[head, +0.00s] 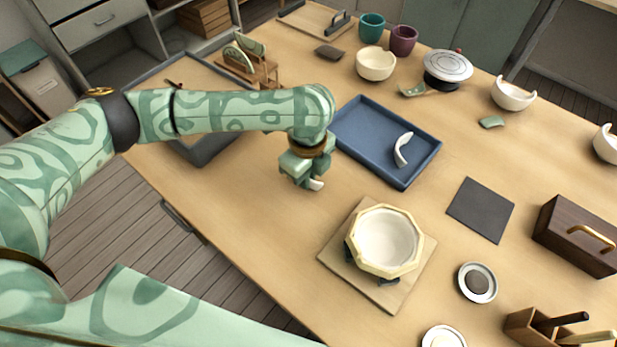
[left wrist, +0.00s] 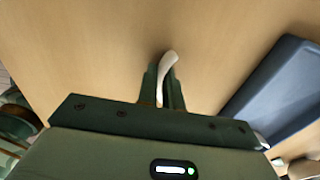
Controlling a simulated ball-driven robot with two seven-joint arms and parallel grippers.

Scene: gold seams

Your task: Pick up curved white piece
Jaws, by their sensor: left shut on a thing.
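My left gripper (head: 308,180) is shut on a curved white piece (head: 316,185), in front of the blue tray's left corner. The piece also shows in the left wrist view (left wrist: 168,65), sticking out between the fingers (left wrist: 162,88). Most of it is hidden by the fingers in the head view. I cannot tell how far it is above the table. Another curved white piece (head: 403,150) lies in the blue tray (head: 372,127). My right gripper is not in view.
A cream bowl with gold seams (head: 385,240) stands on a wooden board (head: 335,258) at the front. A dark mat (head: 481,209) lies right of it. A dark wooden box (head: 580,235) is at the right. Bare tabletop lies between my left gripper and the board.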

